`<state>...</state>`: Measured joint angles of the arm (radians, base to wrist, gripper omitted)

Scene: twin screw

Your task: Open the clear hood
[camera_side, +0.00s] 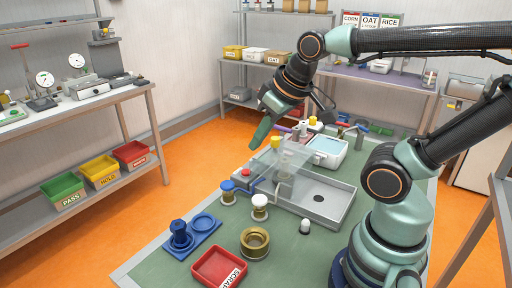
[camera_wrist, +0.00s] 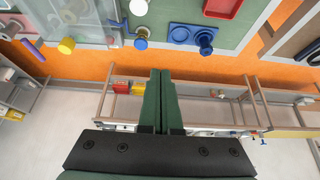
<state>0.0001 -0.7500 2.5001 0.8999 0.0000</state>
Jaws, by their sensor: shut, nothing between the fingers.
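The clear hood (camera_side: 290,157) is a see-through cover over the grey machine tray (camera_side: 338,203) in the middle of the green bench; its exact tilt is hard to tell. In the wrist view a clear panel (camera_wrist: 85,28), likely the hood, shows at the upper left. My gripper (camera_side: 253,147) is above the bench's left edge, up and to the left of the hood in the side view, and looks apart from it. In the wrist view its green fingers (camera_wrist: 160,72) are together, with nothing between them, pointing over the floor beside the bench.
A blue-topped part (camera_side: 228,190) and a white-topped part (camera_side: 260,204) stand before the hood. A blue fixture (camera_side: 205,222), brass ring (camera_side: 255,242) and red scrap tray (camera_side: 217,268) lie nearer. A white bin (camera_side: 327,150) stands behind. Orange floor is clear at left.

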